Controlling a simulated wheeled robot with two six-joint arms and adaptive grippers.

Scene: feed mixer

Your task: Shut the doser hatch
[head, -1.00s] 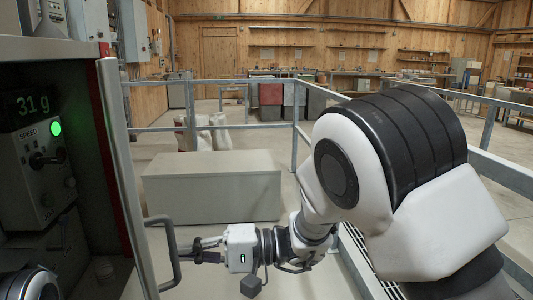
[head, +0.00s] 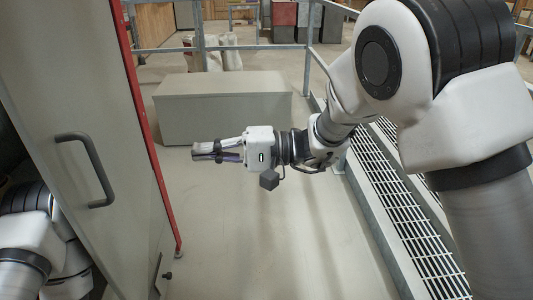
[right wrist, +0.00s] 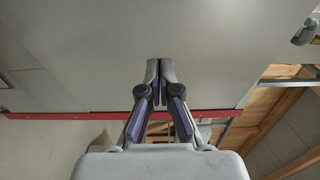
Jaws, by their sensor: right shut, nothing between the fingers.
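The doser hatch (head: 110,130) is a tall grey panel on the left in the head view, its outer face turned to me. Its dark bar handle (head: 97,172) sits near the middle of the visible face. A red strip (head: 140,100) runs along its right side. Dark space shows past its left edge; I cannot tell whether the hatch is fully shut. My right gripper (head: 200,151) is right of the hatch and apart from the handle, shut and empty. In the right wrist view its closed fingertips (right wrist: 161,68) point towards a grey panel (right wrist: 215,50). My left gripper is not in view.
A grey box (head: 222,108) stands on the floor behind my right gripper. Railings (head: 306,55) and a floor grating (head: 400,210) lie at the back and right. Pale floor (head: 260,240) is clear below the right gripper. Part of my left arm is at lower left.

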